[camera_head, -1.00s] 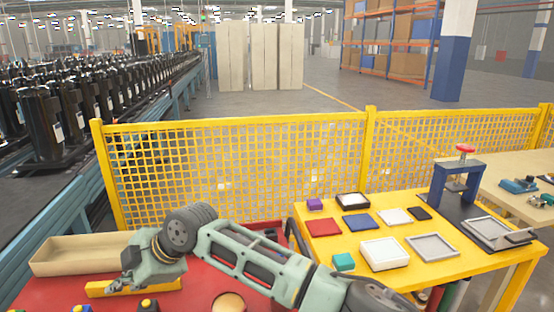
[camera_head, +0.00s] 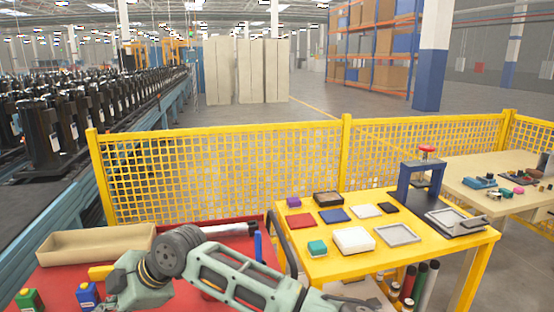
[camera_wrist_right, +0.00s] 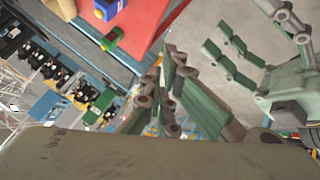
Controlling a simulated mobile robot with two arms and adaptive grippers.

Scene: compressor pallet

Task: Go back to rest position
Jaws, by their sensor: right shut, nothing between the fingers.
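In the right wrist view my right gripper (camera_wrist_right: 168,95) has its green fingers together with nothing between them. In the same view my left gripper (camera_wrist_right: 255,45) is at the upper right, its fingers spread apart and empty, over grey floor. In the head view one of my arms reaches from the lower right across the front of the red table (camera_head: 205,262). No gripper fingers show in the head view; they are hidden below the frame.
A beige tray (camera_head: 95,243) and green and blue items stand on the red table. The yellow table (camera_head: 305,262) on the right bears small boxes, trays and a press (camera_head: 420,185). A yellow mesh fence (camera_head: 225,170) stands behind.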

